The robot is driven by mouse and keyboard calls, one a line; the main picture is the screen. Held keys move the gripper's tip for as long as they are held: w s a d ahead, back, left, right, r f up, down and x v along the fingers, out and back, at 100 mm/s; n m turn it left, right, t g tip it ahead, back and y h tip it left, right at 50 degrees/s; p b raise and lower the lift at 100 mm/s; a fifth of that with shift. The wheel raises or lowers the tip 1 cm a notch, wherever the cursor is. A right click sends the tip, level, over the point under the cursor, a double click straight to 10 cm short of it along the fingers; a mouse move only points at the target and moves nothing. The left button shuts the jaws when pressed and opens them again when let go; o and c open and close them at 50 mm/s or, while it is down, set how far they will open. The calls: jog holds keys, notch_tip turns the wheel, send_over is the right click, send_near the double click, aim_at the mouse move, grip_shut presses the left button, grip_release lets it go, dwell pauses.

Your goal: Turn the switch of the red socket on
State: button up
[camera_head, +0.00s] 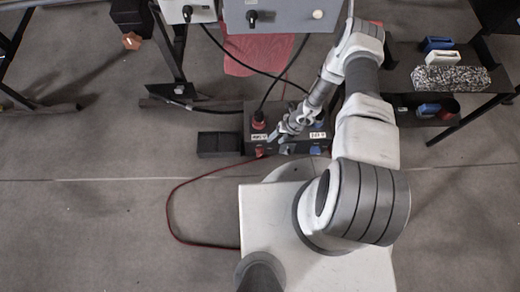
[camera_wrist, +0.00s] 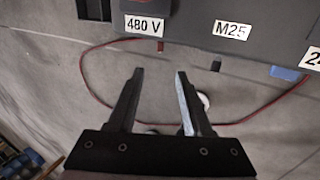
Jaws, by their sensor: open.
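A dark socket box (camera_head: 272,146) stands on the floor ahead of my base. The red socket (camera_head: 258,125) is on its left side with a black cable plugged in. Its red switch (camera_head: 260,152) is on the front; in the wrist view a small red switch (camera_wrist: 160,44) sits just below the "480 V" label (camera_wrist: 145,25). My gripper (camera_head: 284,138) is in front of the box, right of the red switch in the head view. In the wrist view my gripper (camera_wrist: 159,73) is open and empty, its fingertips below the red switch and apart from it.
A dark switch (camera_wrist: 215,65) under the "M25" label and a blue switch (camera_wrist: 286,73) lie to the right. A red cable (camera_head: 170,205) loops over the floor. A black box (camera_head: 218,144) stands left of the socket box. A shelf (camera_head: 400,80) stands at right.

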jog(key=b+x, duration=0.8)
jog(key=x, duration=0.9)
jog(key=shift+f, duration=0.15)
grip_shut()
